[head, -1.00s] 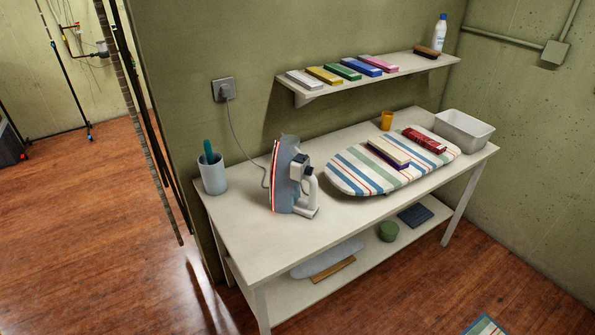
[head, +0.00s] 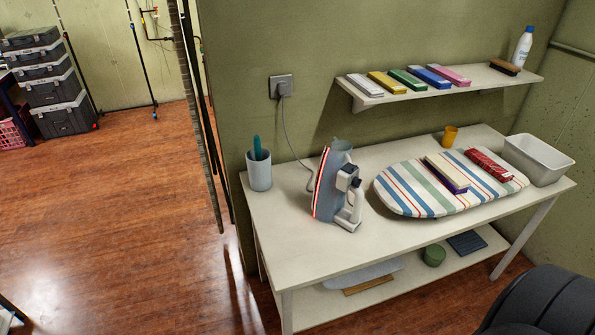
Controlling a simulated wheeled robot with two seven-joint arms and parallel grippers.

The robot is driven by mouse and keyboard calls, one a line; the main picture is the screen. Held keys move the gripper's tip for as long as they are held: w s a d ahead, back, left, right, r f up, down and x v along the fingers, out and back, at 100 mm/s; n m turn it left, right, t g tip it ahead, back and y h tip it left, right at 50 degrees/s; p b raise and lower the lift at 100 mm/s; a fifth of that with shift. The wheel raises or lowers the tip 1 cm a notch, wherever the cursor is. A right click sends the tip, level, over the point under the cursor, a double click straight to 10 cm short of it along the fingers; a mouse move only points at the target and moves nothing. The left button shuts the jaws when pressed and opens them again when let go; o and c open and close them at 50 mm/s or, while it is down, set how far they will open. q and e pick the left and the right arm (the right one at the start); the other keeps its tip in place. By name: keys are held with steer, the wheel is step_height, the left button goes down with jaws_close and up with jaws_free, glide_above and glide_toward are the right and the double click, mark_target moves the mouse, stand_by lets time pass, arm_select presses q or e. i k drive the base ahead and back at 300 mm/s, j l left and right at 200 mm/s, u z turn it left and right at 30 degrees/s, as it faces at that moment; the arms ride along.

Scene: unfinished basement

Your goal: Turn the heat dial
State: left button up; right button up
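An iron (head: 331,186) stands upright on its heel near the left end of the white table (head: 290,240). Its soleplate faces left and shows a red edge, and its light handle faces right. A cord runs from it to a wall socket (head: 281,87). The heat dial cannot be made out clearly at this size; a dark part shows near the top of the handle. Neither of my grippers is in view.
A striped ironing board (head: 405,192) with boxes on it lies right of the iron. A grey cup (head: 258,171) stands at the left, a white bin (head: 541,158) at the right. A wall shelf (head: 455,83) holds colored blocks. A dark rounded shape (head: 545,305) fills the lower right corner.

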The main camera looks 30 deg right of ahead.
mark_target(356, 181)
steer(key=l+u, duration=0.25)
steer(key=l, duration=0.2)
steer(key=k+l+u, duration=0.1)
steer(key=l+u, duration=0.15)
steer(key=l, duration=0.15)
steer(key=k+l+u, duration=0.2)
steer(key=l, duration=0.25)
steer(key=l+u, duration=0.25)
steer(key=l, duration=0.15)
steer(key=k+l+u, duration=0.25)
steer(key=l, duration=0.15)
steer(key=k+l+u, duration=0.25)
steer(key=i+l, duration=0.1)
